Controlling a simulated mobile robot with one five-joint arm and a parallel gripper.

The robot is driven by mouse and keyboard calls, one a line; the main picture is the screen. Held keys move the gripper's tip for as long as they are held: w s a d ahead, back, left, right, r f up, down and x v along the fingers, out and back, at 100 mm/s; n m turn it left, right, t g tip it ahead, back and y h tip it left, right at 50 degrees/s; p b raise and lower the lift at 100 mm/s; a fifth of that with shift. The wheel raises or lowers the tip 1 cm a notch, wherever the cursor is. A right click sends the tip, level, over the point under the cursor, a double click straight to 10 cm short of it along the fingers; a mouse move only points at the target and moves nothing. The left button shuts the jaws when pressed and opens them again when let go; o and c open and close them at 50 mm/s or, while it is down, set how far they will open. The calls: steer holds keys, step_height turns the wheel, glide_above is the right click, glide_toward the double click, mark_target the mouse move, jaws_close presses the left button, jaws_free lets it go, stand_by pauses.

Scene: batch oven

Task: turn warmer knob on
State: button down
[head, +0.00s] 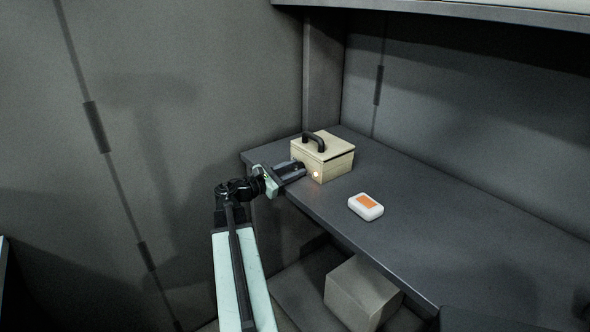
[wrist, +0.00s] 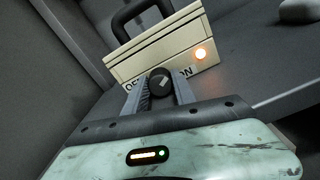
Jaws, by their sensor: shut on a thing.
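The warmer is a cream box (head: 338,165) with a dark lid handle (head: 320,140), standing near the left end of the dark shelf. In the wrist view its front (wrist: 190,78) carries a round black knob (wrist: 160,83) with a pale mark. Lettering behind the knob is partly hidden; "ON" shows to its right. My gripper (wrist: 161,88) is shut on the knob, one finger on each side. In the head view my gripper (head: 301,170) reaches the box's front from the left and hides the knob.
A white block with an orange top (head: 366,206) lies on the shelf (head: 430,235), right of the box. A grey box (head: 362,292) stands below the shelf. A wall (head: 180,110) is on the left. The shelf's right part is clear.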

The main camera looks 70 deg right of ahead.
steer(key=c, duration=1)
jaws_free()
steer(key=shift+a, duration=0.1)
steer(key=shift+c, duration=0.2)
